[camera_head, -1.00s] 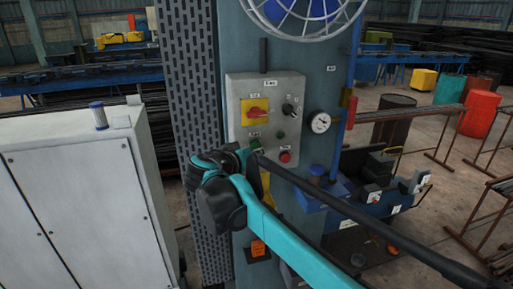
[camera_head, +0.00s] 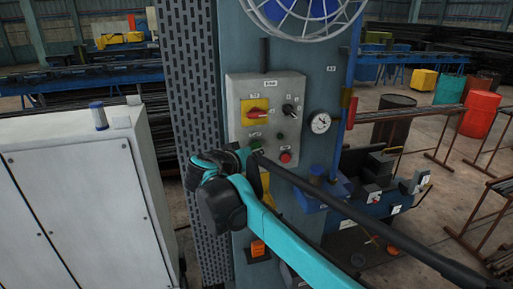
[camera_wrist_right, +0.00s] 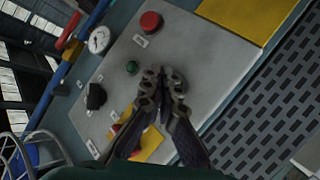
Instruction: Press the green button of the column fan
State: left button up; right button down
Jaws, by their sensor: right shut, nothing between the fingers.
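The grey control box (camera_head: 237,92) is fixed on the blue-grey column under the column fan (camera_head: 300,12). In the head view my arm's wrist hides most of the gripper. My left gripper is not in view.
A red switch on a yellow plate (camera_head: 246,104) and a black selector knob (camera_head: 289,111) sit higher on the box. A dial gauge (camera_head: 320,123) and blue post are right of it. A perforated panel (camera_head: 188,80) and white cabinet (camera_head: 75,190) stand left.

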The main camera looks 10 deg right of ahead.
jog(key=shift+w, duration=0.15)
dwell(0.3)
jog(key=shift+w, duration=0.3)
